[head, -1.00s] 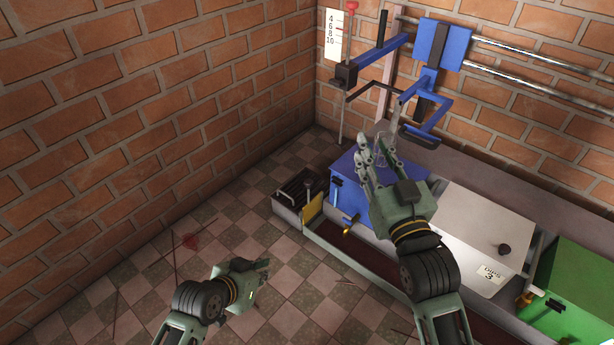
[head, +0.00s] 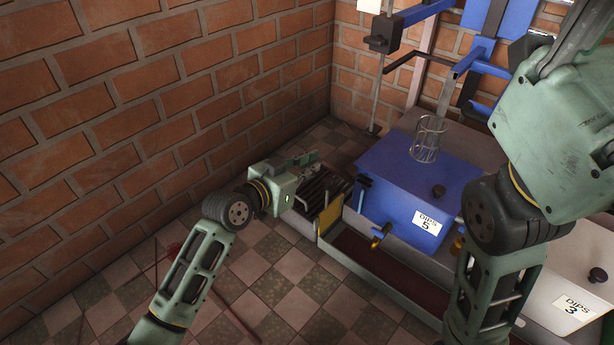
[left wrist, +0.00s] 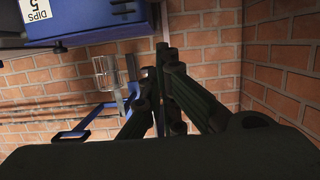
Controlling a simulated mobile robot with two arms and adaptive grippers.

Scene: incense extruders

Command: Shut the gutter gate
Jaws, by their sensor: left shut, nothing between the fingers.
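The gutter gate, taken to be the yellow plate (head: 329,214), stands upright between the dark grated box and the long gutter trough (head: 385,268). I cannot tell whether it closes off the trough. My left gripper (head: 312,158) is shut and empty, above the far side of the grated box, up and left of the plate and apart from it. Its closed fingers (left wrist: 165,85) fill the middle of the left wrist view, where the gate does not show. My right gripper's green body (head: 555,120) is large at the upper right; its fingertips cannot be made out.
The dark grated box (head: 322,188) sits at the trough's left end. A blue box (head: 420,185) labelled DIPS 5 stands behind the trough, with a wire basket (head: 428,138) above it.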

